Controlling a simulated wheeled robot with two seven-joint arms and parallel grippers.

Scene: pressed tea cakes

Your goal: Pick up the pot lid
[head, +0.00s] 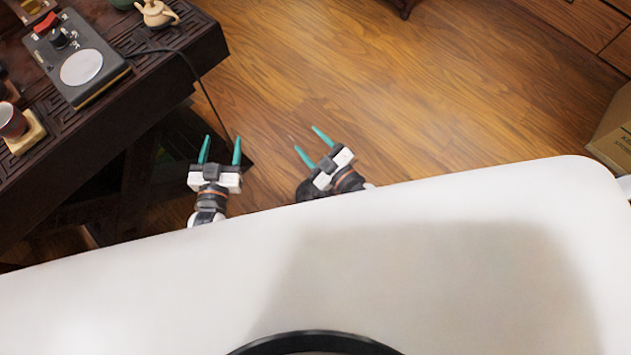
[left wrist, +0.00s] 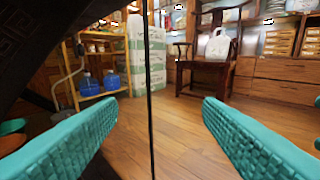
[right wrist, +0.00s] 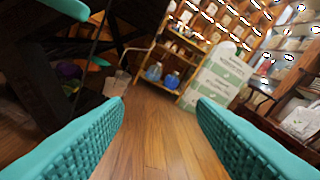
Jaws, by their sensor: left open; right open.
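I cannot make out a separate pot lid in any view. A small beige teapot (head: 157,13) stands on the dark carved tea table (head: 165,62) at the upper left of the head view, cut by the top edge. Its top is too small to tell whether a lid sits on it. My left gripper (head: 220,139) is open and empty, beside the table's right side and well short of the teapot. My right gripper (head: 306,138) is open and empty, further right over the wooden floor. Both wrist views show nothing held between the teal fingers.
A dark appliance with a round pale plate (head: 82,67) and a cup (head: 12,121) on a coaster (head: 26,139) stand on the table. A black cable (head: 205,92) hangs from it near my left gripper. A cardboard box (head: 612,130) is far right. The middle floor is clear.

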